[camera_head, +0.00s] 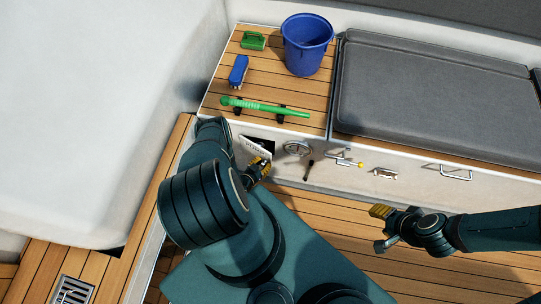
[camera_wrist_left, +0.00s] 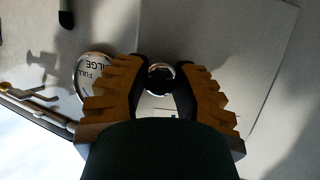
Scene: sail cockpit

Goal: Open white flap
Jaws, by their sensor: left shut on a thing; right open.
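The white flap (camera_head: 253,149) is on the front of the white locker, below the wooden top. It stands tilted out from the locker face, and a dark gap shows behind its upper edge. My left gripper (camera_head: 259,168) is at the flap's lower right part. In the left wrist view its ridged orange fingers (camera_wrist_left: 160,90) are shut around a small round shiny knob (camera_wrist_left: 160,70), with the pale flap surface (camera_wrist_left: 245,50) behind it. My arm hides part of the flap's surroundings. My right gripper (camera_head: 381,228) is open and empty over the wooden floor, at the right.
A round metal fitting (camera_head: 297,148), a dark lever (camera_head: 308,170) and a valve with a yellow tip (camera_head: 345,160) are right of the flap. A blue bucket (camera_head: 307,48), a green pump handle (camera_head: 265,107) and a blue brush (camera_head: 238,71) are on top. Floor is clear ahead.

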